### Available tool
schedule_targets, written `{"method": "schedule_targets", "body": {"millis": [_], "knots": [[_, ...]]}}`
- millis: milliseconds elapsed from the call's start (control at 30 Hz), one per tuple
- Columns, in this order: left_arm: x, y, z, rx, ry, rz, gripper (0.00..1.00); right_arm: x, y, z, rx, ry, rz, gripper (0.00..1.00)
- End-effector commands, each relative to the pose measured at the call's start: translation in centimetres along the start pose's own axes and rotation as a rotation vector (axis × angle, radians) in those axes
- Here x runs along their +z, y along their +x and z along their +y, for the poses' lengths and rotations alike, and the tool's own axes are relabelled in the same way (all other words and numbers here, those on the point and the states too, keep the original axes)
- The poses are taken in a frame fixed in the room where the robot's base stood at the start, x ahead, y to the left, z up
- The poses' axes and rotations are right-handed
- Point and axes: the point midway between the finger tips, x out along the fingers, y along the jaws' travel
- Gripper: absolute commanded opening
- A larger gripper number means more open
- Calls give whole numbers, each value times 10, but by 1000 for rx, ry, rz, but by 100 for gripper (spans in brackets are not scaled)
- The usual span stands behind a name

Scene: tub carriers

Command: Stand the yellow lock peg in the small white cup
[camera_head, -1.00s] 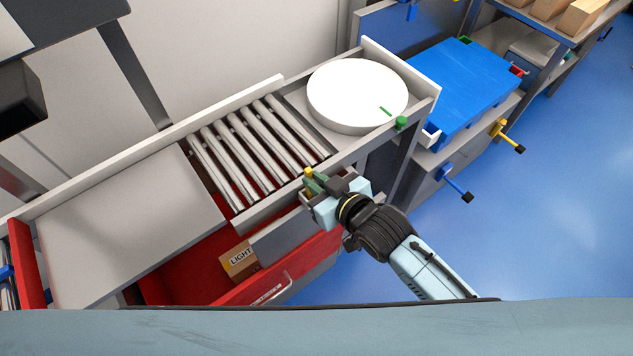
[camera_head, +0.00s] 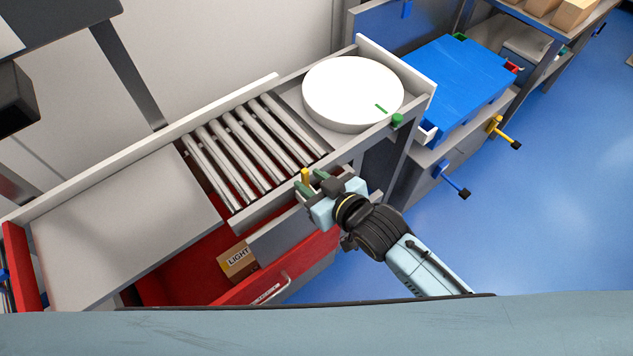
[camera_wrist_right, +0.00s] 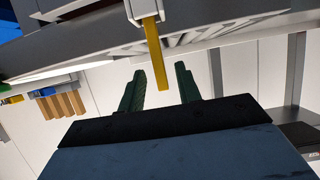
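The yellow lock peg (camera_head: 305,177) is upright at the front rail of the roller station, by my right gripper's fingertips. The right wrist view, tilted over, shows the peg (camera_wrist_right: 156,55) with one end in a small white cup (camera_wrist_right: 142,10) and its free end between my fingers. My right gripper (camera_head: 312,184) is open; its green fingers show apart in the wrist view (camera_wrist_right: 160,88), with a gap on each side of the peg. In the head view the cup is hard to make out. My left gripper is not in view.
A white round turntable (camera_head: 352,88) with a green knob (camera_head: 397,120) lies right of the metal rollers (camera_head: 232,160). A red drawer (camera_head: 190,272) holding a LIGHT box (camera_head: 238,260) is open below. Blue floor (camera_head: 570,200) is clear at right.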

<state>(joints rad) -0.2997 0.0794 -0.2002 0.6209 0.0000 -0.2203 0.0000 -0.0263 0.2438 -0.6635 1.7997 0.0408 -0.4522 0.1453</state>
Motion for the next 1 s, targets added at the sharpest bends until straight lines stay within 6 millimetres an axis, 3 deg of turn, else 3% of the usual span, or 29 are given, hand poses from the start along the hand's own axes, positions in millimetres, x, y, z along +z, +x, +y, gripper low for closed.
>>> {"method": "schedule_targets", "body": {"millis": [167, 600, 800, 1000], "knots": [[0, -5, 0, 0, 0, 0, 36, -8, -11, 0, 0, 0, -2, 34], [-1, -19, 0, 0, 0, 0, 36, -8, -102, 0, 0, 0, -3, 34], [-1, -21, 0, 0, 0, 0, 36, -8, -121, 0, 0, 0, 0, 34], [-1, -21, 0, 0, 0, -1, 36, -8, -124, 0, 0, 0, 1, 34]]}}
